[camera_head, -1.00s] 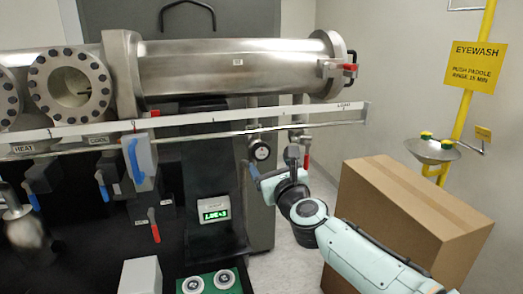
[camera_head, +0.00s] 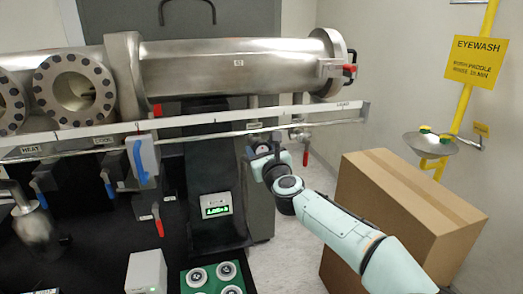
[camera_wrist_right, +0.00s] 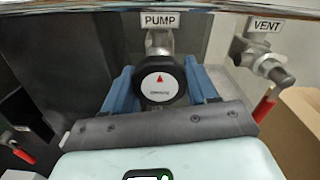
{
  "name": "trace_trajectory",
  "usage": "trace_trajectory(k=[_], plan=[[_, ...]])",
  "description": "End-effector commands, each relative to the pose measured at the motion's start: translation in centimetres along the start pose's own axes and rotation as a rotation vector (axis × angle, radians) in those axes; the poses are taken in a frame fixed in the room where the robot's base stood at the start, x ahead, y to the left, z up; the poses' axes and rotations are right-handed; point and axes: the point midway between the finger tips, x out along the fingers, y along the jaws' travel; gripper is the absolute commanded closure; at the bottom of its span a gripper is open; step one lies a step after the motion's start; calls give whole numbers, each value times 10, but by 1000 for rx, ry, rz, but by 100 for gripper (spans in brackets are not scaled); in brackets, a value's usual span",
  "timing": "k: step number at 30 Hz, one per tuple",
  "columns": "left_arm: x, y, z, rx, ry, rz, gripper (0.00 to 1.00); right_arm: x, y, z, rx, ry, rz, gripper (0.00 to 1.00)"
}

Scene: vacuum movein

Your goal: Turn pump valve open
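The pump valve (camera_wrist_right: 160,80) is a round black knob with a pale face and a red arrow pointing up, below the PUMP label (camera_wrist_right: 171,20). My right gripper (camera_wrist_right: 162,92) has its two blue fingers apart, one on each side of the knob. Whether the fingers touch the knob's rim is hard to tell. In the head view my right gripper (camera_head: 264,148) is at the knob under the long rail and hides most of it. My left gripper is not in view.
The vent valve with a red lever (camera_wrist_right: 263,108) is just right of the pump valve. A cardboard box (camera_head: 400,215) stands right of my right arm. A labelled rail (camera_head: 190,122) and a steel chamber (camera_head: 230,65) lie above. An eyewash basin (camera_head: 430,144) is at right.

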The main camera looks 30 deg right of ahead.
Motion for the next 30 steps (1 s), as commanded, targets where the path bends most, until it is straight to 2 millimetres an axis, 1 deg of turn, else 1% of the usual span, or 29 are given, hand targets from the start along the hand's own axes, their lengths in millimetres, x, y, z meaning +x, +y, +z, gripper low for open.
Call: trace_trajectory(k=[1, 2, 8, 14, 20, 30], plan=[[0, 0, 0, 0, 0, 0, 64, 0, 0, 0, 0, 0, 0, 63], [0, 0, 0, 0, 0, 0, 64, 0, 0, 0, 0, 0, 0, 73], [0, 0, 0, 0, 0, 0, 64, 0, 0, 0, -5, 0, 1, 73], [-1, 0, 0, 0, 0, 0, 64, 0, 0, 0, -55, 0, 1, 73], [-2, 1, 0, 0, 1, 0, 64, 0, 0, 1, -178, 0, 1, 73], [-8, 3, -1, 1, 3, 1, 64, 0, 0, 1, -490, 0, 2, 73]])
